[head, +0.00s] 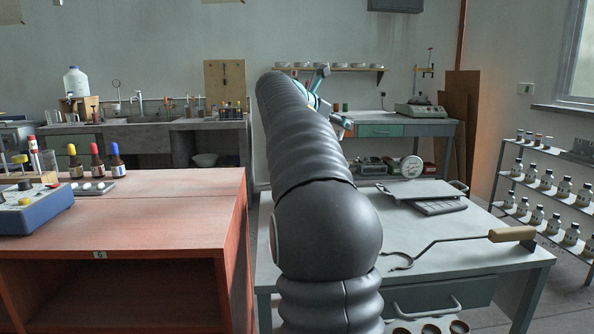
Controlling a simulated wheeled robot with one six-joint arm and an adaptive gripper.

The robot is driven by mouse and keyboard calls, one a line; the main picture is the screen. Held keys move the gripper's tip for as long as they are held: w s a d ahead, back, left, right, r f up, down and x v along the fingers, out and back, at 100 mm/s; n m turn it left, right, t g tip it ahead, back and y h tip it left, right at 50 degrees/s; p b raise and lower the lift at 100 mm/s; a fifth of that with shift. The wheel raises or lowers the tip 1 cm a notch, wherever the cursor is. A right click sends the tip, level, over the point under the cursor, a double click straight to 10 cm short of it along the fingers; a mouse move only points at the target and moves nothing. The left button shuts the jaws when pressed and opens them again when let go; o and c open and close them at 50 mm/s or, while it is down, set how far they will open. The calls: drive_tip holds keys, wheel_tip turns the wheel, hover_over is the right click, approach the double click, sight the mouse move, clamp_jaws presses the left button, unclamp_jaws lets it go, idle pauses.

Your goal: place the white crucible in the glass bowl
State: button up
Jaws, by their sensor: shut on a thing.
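My gripper (338,110) shows only in part past the end of my dark arm, high over the far side of the bench. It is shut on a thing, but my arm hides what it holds. I cannot make out the white crucible. I see no glass bowl; my arm covers part of the grey bench (470,262) and much of the space behind it.
A red-topped bench (150,215) with bottles and a blue instrument (35,212) stands left. A bottle rack (545,195) stands right.

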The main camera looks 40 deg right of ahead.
drive_tip(key=shift+w+a+f, duration=0.9)
drive_tip(key=shift+a+f, duration=0.55)
drive_tip(key=shift+f, duration=0.2)
drive_tip(key=shift+w+a+f, duration=0.9)
drive_tip(key=shift+a+f, duration=0.55)
drive_tip(key=shift+f, duration=0.2)
drive_tip(key=shift+w+a+f, duration=0.9)
drive_tip(key=shift+a+f, duration=0.55)
drive_tip(key=shift+f, duration=0.2)
drive_tip(key=shift+f, duration=0.6)
drive_tip(key=o, duration=1.2)
drive_tip(key=shift+c, duration=0.2)
drive_tip(key=shift+w+r, duration=0.1)
drive_tip(key=shift+r, duration=0.35)
drive_tip(key=v, duration=1.2)
drive_tip(key=shift+r, duration=0.15)
